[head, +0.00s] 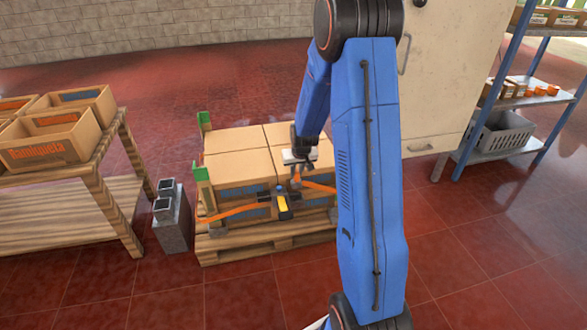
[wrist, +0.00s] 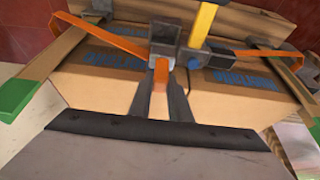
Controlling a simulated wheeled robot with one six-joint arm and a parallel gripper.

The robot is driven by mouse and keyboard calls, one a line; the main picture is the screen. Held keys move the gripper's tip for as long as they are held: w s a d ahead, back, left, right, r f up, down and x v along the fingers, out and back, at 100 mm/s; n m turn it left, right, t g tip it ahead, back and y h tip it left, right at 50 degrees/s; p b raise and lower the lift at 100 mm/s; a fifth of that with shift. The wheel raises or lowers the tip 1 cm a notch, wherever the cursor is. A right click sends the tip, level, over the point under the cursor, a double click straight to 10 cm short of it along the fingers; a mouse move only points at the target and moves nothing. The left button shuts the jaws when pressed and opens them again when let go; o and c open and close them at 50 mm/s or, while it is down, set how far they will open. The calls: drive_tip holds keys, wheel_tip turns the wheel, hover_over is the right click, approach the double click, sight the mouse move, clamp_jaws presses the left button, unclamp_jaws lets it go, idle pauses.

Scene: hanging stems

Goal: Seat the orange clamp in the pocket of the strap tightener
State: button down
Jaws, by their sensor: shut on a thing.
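My gripper (head: 297,168) is shut on the orange clamp (wrist: 161,72), which sits between its two dark fingers in the wrist view. In the head view the clamp (head: 296,181) is a small orange piece below the fingers. The strap tightener (wrist: 192,55) is a dark metal body with a yellow handle; it also shows on the front of the boxes in the head view (head: 281,205). Its dark pocket (wrist: 164,34) appears just beyond the clamp's far end in the wrist view. I cannot tell whether clamp and pocket touch.
Orange straps (wrist: 105,36) run to both sides of the tightener across cardboard boxes (head: 232,140) on a wooden pallet (head: 250,247). Green corner guards (head: 203,173) stand at the left. Grey blocks (head: 173,220) and a wooden table (head: 60,200) are further left. A blue-framed shelf (head: 500,150) stands right.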

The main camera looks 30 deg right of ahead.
sight(297, 187)
drive_tip(key=shift+f, duration=2.25)
drive_tip(key=shift+f, duration=0.25)
drive_tip(key=shift+f, duration=0.35)
drive_tip(key=shift+f, duration=0.3)
drive_tip(key=shift+s+f, duration=0.1)
drive_tip(key=shift+f, duration=0.6)
drive_tip(key=shift+f, duration=0.4)
drive_tip(key=shift+f, duration=0.35)
drive_tip(key=shift+f, duration=0.65)
